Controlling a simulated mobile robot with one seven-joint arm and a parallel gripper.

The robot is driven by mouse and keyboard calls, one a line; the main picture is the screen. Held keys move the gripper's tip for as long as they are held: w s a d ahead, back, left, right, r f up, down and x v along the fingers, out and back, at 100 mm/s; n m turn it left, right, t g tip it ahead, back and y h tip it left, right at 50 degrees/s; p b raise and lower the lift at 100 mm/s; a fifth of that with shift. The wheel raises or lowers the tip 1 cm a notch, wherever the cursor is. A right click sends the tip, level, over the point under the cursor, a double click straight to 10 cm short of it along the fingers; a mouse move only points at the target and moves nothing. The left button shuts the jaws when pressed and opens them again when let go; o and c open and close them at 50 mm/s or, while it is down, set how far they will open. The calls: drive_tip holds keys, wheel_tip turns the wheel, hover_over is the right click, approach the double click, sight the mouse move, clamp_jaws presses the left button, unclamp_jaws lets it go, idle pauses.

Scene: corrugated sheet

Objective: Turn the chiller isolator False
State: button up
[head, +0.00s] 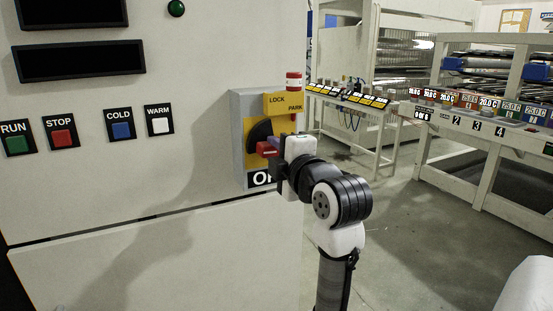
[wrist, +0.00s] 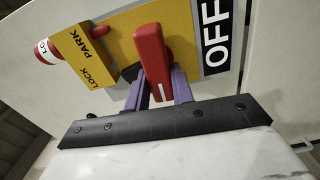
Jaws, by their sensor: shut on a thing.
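The chiller isolator (head: 238,140) is a grey box with a yellow plate on the right side of the pale cabinet front. Its red handle (wrist: 152,55) sits between the purple fingers of my gripper (wrist: 160,92), which is shut on it. A yellow LOCK PARK block (head: 290,104) with a red and white padlock-like piece (head: 293,82) is above the handle.
The cabinet (head: 150,180) carries RUN (head: 17,144), STOP (head: 61,137), COLD (head: 121,130) and WARM (head: 160,126) buttons left of the isolator. A bench with yellow labels (head: 345,95) and a rack (head: 490,130) stand at right. Open floor (head: 420,240) lies between.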

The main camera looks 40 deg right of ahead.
drive_tip(key=shift+f+n, duration=0.1)
drive_tip(key=shift+n, duration=0.2)
drive_tip(key=o, duration=1)
drive_tip(key=b+v, duration=0.1)
drive_tip(key=v, duration=1.2)
drive_tip(key=shift+s, duration=0.4)
